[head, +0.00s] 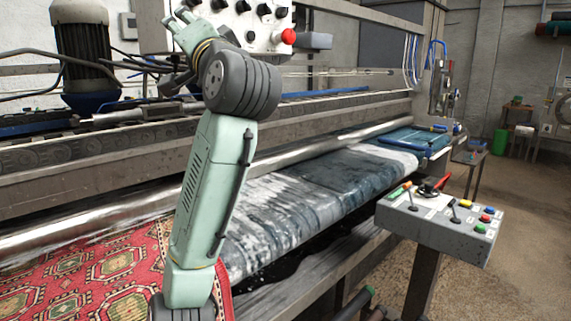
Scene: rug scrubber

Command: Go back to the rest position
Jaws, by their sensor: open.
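My arm rises from the bottom of the head view, bends at a dark elbow joint, and its pale green far part reaches up and left in front of the control box.
A red patterned rug (95,282) lies at the lower left, entering under the steel roller (90,228). Wet grey fabric (300,205) covers the bed. The control box (240,25) hangs close to my arm. A button console (440,225) stands at right; open floor (520,210) lies beyond.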

